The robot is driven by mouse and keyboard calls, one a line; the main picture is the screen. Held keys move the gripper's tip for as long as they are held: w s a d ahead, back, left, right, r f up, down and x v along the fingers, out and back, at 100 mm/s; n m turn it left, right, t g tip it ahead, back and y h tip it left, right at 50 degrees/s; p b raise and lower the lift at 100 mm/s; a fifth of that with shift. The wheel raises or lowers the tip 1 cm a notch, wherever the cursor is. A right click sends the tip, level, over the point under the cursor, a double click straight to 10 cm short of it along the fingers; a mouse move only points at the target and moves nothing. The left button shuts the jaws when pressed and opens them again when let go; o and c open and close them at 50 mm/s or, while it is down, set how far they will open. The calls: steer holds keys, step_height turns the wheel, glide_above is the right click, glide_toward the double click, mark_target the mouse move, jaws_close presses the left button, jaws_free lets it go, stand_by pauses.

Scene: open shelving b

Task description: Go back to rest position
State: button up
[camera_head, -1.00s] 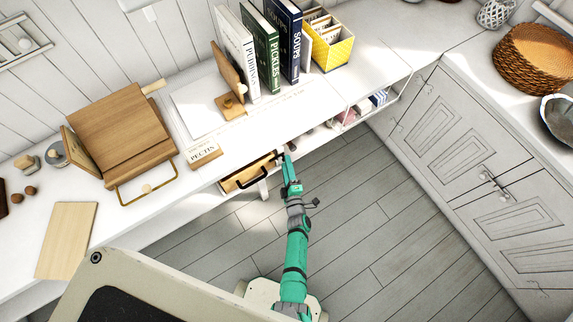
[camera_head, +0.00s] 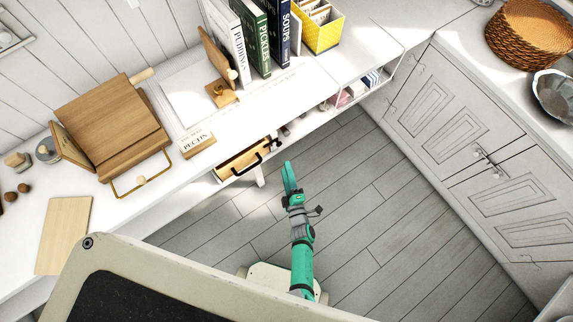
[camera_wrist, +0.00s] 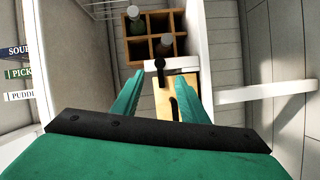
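My gripper (camera_head: 289,178) hangs over the floor in front of the counter, apart from the drawer. In the wrist view its two green fingers (camera_wrist: 158,98) are spread with nothing held between them. A light-wood drawer (camera_head: 232,165) with a black handle sits partly pulled out under the counter. The black handle (camera_wrist: 175,108) shows beyond the finger gap in the wrist view. My arm reaches forward from the base.
Cookbooks (camera_head: 257,38), a yellow file box (camera_head: 318,35) and a wooden stand (camera_head: 115,122) are on the white counter (camera_head: 290,100). Grey cabinets (camera_head: 455,120) stand at right. A compartmented wooden box (camera_wrist: 130,50) holds bottles. The plank floor (camera_head: 370,215) is clear.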

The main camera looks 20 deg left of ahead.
steer(key=shift+s, duration=0.1)
steer(key=shift+s+a, duration=0.1)
steer(key=s+d+r+m+t+h, duration=0.1)
steer(key=s+d+r+m+h, duration=0.3)
steer(key=s+d+r+m, duration=0.8)
steer(key=s+r+m+h, duration=0.2)
steer(key=s+r+m, duration=0.2)
steer(key=r, duration=0.6)
steer(key=s+r+m+h, duration=0.2)
steer(key=s+r+m, duration=0.3)
steer(key=s+r, duration=0.3)
step_height(320, 180, up, 3)
steer(key=shift+s+a+f, duration=0.2)
steer(key=shift+s+a, duration=0.05)
steer(key=shift+s, duration=0.1)
